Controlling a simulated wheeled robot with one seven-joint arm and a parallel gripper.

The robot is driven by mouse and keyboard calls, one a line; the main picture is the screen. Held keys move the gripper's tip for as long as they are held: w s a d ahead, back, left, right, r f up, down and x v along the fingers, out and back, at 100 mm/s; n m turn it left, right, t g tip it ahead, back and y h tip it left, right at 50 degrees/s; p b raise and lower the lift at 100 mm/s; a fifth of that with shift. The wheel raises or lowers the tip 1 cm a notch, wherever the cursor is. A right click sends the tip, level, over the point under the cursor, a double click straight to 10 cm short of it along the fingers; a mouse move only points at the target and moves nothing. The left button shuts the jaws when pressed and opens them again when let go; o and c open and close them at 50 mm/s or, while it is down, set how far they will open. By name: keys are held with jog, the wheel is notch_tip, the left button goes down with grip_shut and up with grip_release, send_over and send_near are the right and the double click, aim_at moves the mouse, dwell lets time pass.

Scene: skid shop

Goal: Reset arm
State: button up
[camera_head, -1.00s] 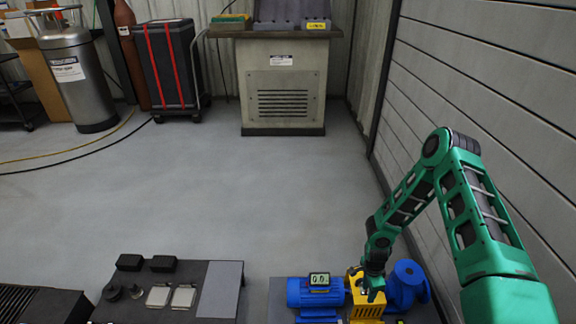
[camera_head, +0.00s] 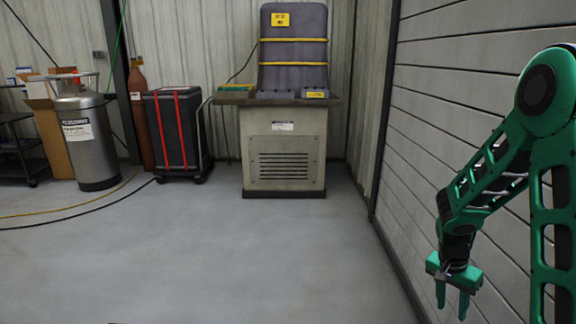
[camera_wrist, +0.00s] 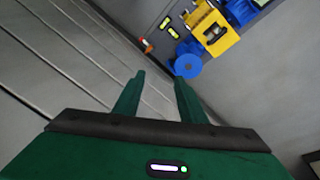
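My gripper (camera_head: 452,302) is at the lower right of the head view, fingers pointing down, beside the panelled wall. In the wrist view its two green fingers (camera_wrist: 160,92) stand apart with nothing between them, so it is open and empty. Beyond the fingertips, the wrist view shows a yellow part (camera_wrist: 212,28) and a blue pump piece (camera_wrist: 188,66) on a grey plate (camera_wrist: 240,10). These stand clear of the fingers. They are out of the head view.
The panelled wall (camera_head: 480,110) runs close along the right, near my arm. A grey cabinet (camera_head: 283,150) stands at the back. A black case with red straps (camera_head: 178,130) and a steel tank (camera_head: 88,145) stand at the left. The floor (camera_head: 220,255) in the middle is clear.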

jog(key=s+r+n, duration=0.2)
jog(key=s+r, duration=1)
jog(key=r, duration=0.2)
jog(key=s+a+r+n+y, duration=0.1)
jog(key=s+a+r, duration=0.1)
jog(key=s, duration=0.5)
jog(key=s+a+r+n+y, duration=0.1)
jog(key=s+a+r, duration=0.1)
jog(key=s, duration=0.5)
jog(key=shift+r+n+t+y, duration=0.3)
jog(key=shift+r+n+y, duration=0.1)
jog(key=shift+r, duration=0.5)
jog(key=shift+s, duration=0.1)
